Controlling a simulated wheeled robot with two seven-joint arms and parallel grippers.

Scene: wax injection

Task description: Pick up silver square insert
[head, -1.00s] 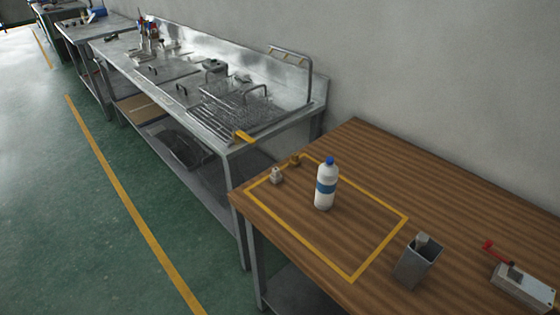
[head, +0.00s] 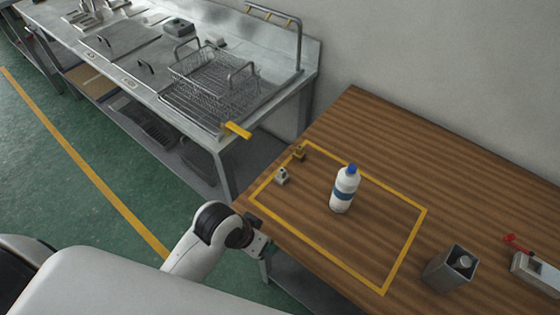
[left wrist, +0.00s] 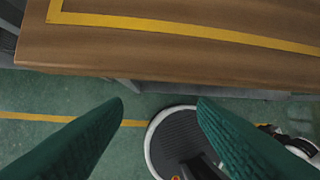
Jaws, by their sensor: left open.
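A small silver insert (head: 281,176) with a squarish base stands on the wooden table (head: 400,150), inside the yellow taped rectangle near its left corner. A small brass-coloured insert (head: 299,153) stands just behind it, by the tape. My left gripper (head: 264,248) is low at the table's front left edge, nearer the camera than the silver insert and apart from it. In the left wrist view, its two green fingers (left wrist: 160,102) are spread apart with nothing between them. Neither insert shows in that view. My right gripper is not in view.
A white bottle with a blue cap (head: 344,190) stands inside the taped rectangle. A square metal container (head: 448,270) with something in it stands to the right, near a grey box with a red handle (head: 535,272). A steel bench with wire baskets (head: 215,85) is behind left.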

